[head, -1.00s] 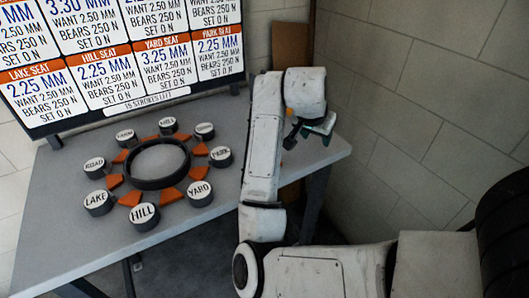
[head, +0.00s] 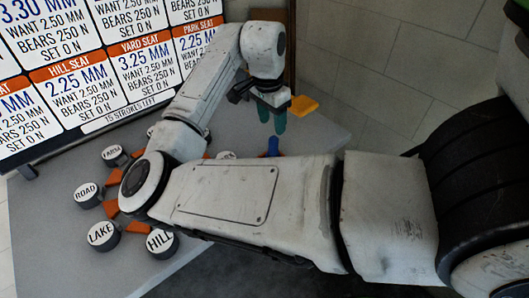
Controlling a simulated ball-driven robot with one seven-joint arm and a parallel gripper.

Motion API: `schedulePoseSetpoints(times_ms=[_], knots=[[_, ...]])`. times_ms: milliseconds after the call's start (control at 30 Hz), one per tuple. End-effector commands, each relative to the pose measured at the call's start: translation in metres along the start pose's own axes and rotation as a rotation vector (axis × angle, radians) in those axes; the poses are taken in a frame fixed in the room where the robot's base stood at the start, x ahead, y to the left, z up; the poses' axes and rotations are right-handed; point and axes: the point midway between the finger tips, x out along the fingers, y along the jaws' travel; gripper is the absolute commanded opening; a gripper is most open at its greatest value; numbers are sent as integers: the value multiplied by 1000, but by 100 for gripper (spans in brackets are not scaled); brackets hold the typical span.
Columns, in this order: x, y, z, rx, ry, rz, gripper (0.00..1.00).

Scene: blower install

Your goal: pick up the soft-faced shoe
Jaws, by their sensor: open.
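My gripper (head: 272,125) hangs over the right part of the table with its two teal fingers pointing down. The fingers are apart and nothing shows between them. An orange-yellow piece (head: 303,105) is just right of the gripper, and a small blue piece (head: 272,147) shows just below the fingertips. I cannot tell which of these, if either, is the soft-faced shoe. I cannot tell whether the fingers touch either one. My arm hides the lower part of the blue piece.
The grey table (head: 50,240) carries round dark pads with white labels, including ROAD (head: 88,194), LAKE (head: 103,236) and HILL (head: 161,243). Orange wedges (head: 108,208) sit beside them. My arm covers the ring's middle. A board (head: 90,75) of readings stands behind; a block wall is at right.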

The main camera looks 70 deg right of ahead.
Motion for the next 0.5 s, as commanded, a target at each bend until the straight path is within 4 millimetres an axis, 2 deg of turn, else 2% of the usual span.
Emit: schedulePoseSetpoints(times_ms=[200,500], knots=[[32,1,0,-1,1,2,53],[56,0,0,-1,1,1,53]])
